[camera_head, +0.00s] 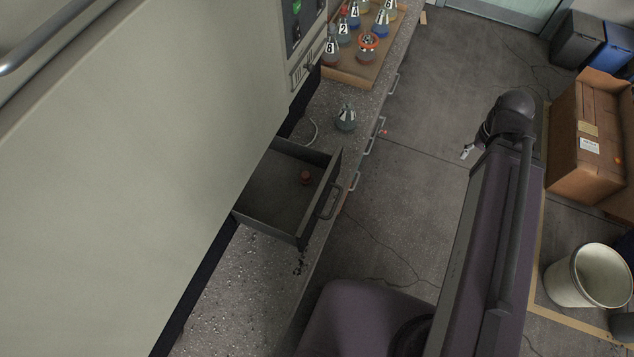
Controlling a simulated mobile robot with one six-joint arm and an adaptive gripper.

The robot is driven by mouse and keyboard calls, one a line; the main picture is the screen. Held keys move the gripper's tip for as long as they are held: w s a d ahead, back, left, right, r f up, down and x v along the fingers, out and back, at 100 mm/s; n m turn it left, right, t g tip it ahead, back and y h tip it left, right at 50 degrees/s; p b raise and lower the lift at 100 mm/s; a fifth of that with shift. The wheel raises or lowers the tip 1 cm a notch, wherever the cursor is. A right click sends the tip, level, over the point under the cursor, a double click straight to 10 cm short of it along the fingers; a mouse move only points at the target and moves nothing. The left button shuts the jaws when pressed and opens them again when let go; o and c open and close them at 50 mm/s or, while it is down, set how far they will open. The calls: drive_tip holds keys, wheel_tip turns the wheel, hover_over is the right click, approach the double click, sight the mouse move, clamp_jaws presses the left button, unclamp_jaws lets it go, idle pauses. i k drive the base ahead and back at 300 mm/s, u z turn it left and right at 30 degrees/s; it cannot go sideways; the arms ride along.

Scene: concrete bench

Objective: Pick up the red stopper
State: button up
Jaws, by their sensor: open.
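A small red stopper (305,177) lies inside an open grey drawer (262,222), near the drawer's far right corner. The drawer stands pulled out from the large pale cabinet, above the bench, with its handle at the right. Nothing covers the stopper from this view. My arm rises at the right of the picture, apart from the drawer.
A numbered flask (345,118) stands on the bench (222,310) behind the drawer. A wooden tray (350,76) farther back holds several numbered flasks. The pale cabinet (150,150) borders the drawer on the left. Cardboard boxes (583,150) and a bin (560,286) stand at the right.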

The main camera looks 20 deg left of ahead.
sight(305, 177)
drive_tip(key=k, duration=2.2)
drive_tip(key=u, duration=0.45)
drive_tip(key=i, duration=1)
drive_tip(key=z, duration=0.05)
